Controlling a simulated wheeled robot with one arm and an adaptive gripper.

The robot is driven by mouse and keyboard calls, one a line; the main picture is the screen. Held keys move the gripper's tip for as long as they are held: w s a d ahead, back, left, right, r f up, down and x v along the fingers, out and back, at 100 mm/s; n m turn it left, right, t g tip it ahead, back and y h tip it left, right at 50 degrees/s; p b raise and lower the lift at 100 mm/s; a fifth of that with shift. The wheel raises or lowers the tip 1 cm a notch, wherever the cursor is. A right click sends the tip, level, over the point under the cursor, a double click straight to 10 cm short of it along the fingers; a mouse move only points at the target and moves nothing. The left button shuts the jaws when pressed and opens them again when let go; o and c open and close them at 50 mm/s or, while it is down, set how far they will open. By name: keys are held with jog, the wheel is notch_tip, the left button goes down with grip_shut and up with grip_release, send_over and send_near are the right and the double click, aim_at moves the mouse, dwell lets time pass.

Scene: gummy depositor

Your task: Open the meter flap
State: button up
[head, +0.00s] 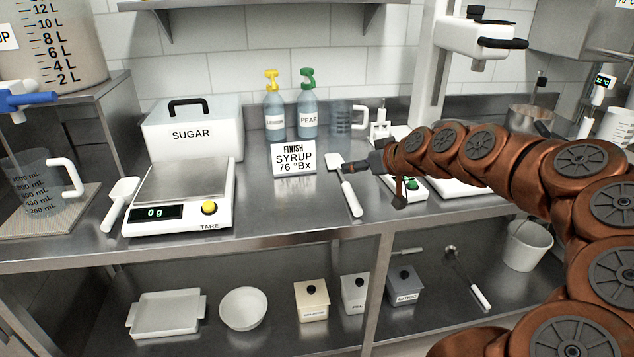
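My gripper (349,168) is the dark end of my copper arm, which reaches in from the right above the worktop. It is small and seen from the side, so I cannot tell whether its fingers are apart. A white device with a green button (414,186), perhaps the meter, lies on the worktop just right of my gripper. My arm hides part of it. Its flap cannot be made out, so I cannot tell whether it is open or shut.
A white spatula (350,197) lies close to my gripper. A syrup sign (293,159), two pump bottles (274,115) and a clear jug (340,119) stand behind. A scale (180,197) and a sugar box (191,128) are left. The worktop's front middle is clear.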

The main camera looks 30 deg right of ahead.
jog(key=s+a+n+g+y+p, duration=0.1)
jog(key=s+a+g+y+p, duration=0.1)
jog(key=a, duration=1.2)
jog(key=shift+s+r+n+g, duration=0.25)
jog(key=shift+s+n+g, duration=0.15)
jog(key=shift+s+g, duration=0.2)
